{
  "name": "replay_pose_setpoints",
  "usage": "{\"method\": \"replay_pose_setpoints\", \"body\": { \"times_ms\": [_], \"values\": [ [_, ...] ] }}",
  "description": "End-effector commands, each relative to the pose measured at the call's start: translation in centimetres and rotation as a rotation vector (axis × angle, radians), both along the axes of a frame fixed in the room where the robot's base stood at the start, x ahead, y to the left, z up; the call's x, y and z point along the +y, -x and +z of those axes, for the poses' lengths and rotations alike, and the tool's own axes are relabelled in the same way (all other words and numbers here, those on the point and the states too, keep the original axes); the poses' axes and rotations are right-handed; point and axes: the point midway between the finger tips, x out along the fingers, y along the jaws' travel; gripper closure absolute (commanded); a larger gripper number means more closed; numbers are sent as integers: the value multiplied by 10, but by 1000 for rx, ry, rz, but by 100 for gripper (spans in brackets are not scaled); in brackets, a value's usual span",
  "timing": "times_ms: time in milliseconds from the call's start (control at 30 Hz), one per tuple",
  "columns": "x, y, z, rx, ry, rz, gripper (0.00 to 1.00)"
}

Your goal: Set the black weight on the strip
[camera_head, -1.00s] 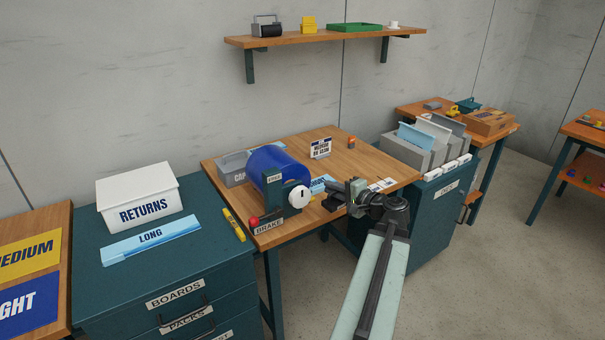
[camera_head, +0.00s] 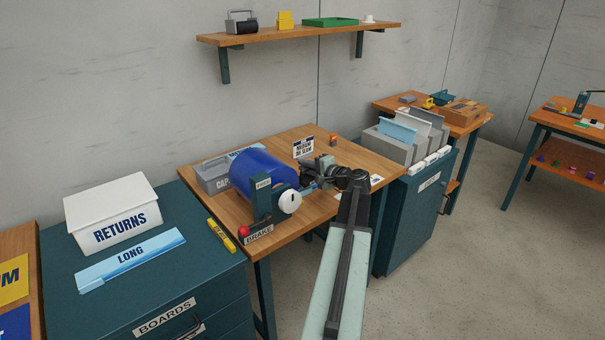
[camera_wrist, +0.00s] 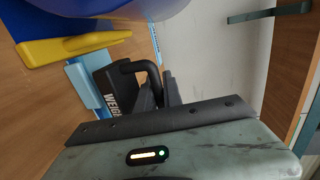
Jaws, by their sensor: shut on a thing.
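My gripper (camera_head: 322,172) is over the wooden bench, just right of the blue drum. The wrist view shows my gripper (camera_wrist: 160,92) shut on the handle of the black weight (camera_wrist: 115,92), which has white lettering on its side. A light-blue strip (camera_wrist: 82,84) lies close beside the weight in that view. I cannot tell whether the weight touches it. In the head view the weight is mostly hidden by or merges with my gripper, and only a bit of light blue (camera_head: 308,187) shows beside it.
The blue drum (camera_head: 262,180) with a brake lever (camera_head: 244,231) stands close left of my gripper. A small sign (camera_head: 303,147) and an orange item (camera_head: 333,141) stand behind. A grey rack (camera_head: 398,140) with sheets is to the right. A yellow piece (camera_wrist: 62,48) lies near the strip.

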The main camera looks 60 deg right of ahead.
Motion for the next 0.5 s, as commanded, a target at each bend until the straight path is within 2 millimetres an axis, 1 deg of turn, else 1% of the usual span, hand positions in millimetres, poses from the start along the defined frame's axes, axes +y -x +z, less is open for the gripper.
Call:
{"method": "replay_pose_setpoints", "body": {
  "times_ms": [33, 100, 200, 367, 467, 500],
  "values": [
    [-11, -11, -2, -1, 0, 1, 100],
    [-18, -20, -3, -1, 0, 1, 100],
    [-23, -26, -3, -1, -1, 0, 100],
    [-23, -27, -4, -1, 0, -2, 100],
    [-23, -27, -15, -1, 0, -2, 100],
    [-23, -27, -22, -1, 0, -2, 100]
  ]
}}
